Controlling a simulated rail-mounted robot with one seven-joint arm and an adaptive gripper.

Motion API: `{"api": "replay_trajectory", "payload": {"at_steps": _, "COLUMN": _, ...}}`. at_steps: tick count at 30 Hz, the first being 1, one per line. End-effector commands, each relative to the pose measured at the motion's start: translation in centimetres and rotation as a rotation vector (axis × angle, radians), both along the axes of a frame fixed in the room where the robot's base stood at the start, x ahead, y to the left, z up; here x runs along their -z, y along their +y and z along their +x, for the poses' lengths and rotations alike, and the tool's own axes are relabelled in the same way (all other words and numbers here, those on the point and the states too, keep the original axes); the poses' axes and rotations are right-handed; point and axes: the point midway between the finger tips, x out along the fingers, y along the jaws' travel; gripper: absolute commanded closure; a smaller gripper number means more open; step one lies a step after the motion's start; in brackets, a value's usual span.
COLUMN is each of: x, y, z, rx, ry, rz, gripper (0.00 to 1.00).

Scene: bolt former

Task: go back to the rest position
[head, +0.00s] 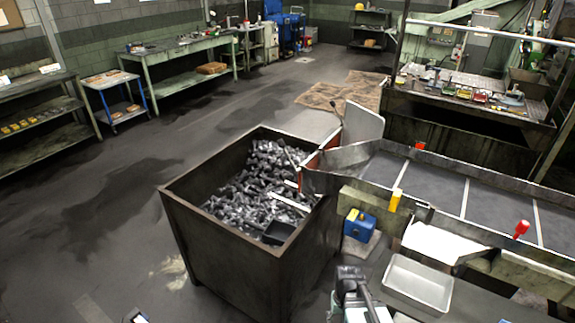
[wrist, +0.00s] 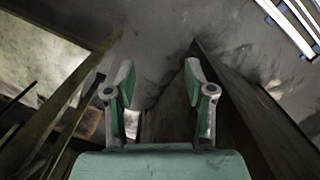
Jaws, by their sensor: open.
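My gripper (wrist: 158,75) is open in the wrist view, with its two green and grey fingers apart and nothing between them. Beyond the fingers is a bare grey surface, probably the floor, and a dark wall-like side stands close to the right finger. In the head view a grey and pale green part of my arm shows at the bottom edge, just right of the bin; the fingertips cannot be made out there. The large dark metal bin (head: 225,240) is filled with bolts (head: 265,185). A small black scoop-like container (head: 278,232) lies on the bolts.
A conveyor trough (head: 440,190) with red and yellow clips leads to the bin from the right. A metal tray (head: 418,283) and a blue box (head: 360,225) stand below it. Benches (head: 180,55) line the back left. The floor left of the bin is clear.

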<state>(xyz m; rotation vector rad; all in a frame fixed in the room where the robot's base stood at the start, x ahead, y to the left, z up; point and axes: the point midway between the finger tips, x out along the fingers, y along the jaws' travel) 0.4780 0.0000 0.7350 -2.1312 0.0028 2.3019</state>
Motion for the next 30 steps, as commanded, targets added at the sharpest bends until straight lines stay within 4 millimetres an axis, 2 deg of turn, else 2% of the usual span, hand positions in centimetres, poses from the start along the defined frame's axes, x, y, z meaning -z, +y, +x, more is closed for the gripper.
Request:
{"api": "replay_trajectory", "payload": {"at_steps": 8, "x": 6.4, "y": 0.0, "z": -6.2, "rx": -0.003, "ry": 0.136, "rz": -0.001, "gripper": 0.46}}
{"api": "replay_trajectory", "payload": {"at_steps": 12, "x": 10.4, "y": 0.0, "z": -11.1, "rx": -0.004, "ry": 0.236, "rz": -0.001, "gripper": 0.46}}
{"api": "replay_trajectory", "payload": {"at_steps": 18, "x": 15.1, "y": 0.0, "z": -18.5, "rx": -0.004, "ry": 0.375, "rz": -0.001, "gripper": 0.46}}
{"api": "replay_trajectory", "payload": {"at_steps": 24, "x": 17.7, "y": 0.0, "z": -24.0, "rx": -0.004, "ry": 0.476, "rz": -0.001, "gripper": 0.46}}
{"api": "replay_trajectory", "payload": {"at_steps": 27, "x": 18.2, "y": 0.0, "z": -25.5, "rx": -0.004, "ry": 0.502, "rz": 0.0, "gripper": 0.46}}
{"api": "replay_trajectory", "payload": {"at_steps": 30, "x": 18.4, "y": 0.0, "z": -26.1, "rx": -0.004, "ry": 0.514, "rz": -0.001, "gripper": 0.46}}
